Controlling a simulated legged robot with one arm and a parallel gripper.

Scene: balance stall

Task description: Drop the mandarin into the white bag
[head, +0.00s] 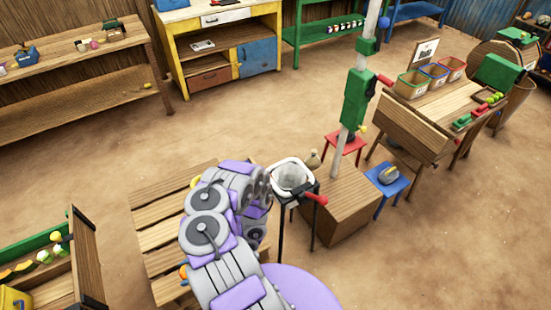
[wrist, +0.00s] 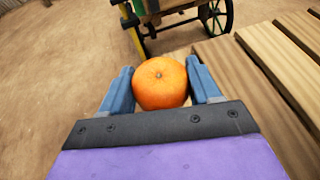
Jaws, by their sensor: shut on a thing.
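The mandarin (wrist: 160,83) is a round orange fruit between the two blue fingers of my gripper (wrist: 162,88) in the wrist view. My gripper is shut on it, beside or over the wooden slats; the height is hard to tell. In the head view an orange bit of it (head: 183,272) shows at the left of my purple and grey arm, which hides the rest. The white bag (head: 291,177) hangs open in a dark stand right of my arm. Its light grey inside shows from above.
A slatted wooden table (head: 158,232) lies under and left of my arm. A wooden block (head: 345,210) with a pole stands right of the bag, near a blue stool (head: 388,184) and a red stool (head: 345,142). A wheeled cart (head: 60,270) is at lower left.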

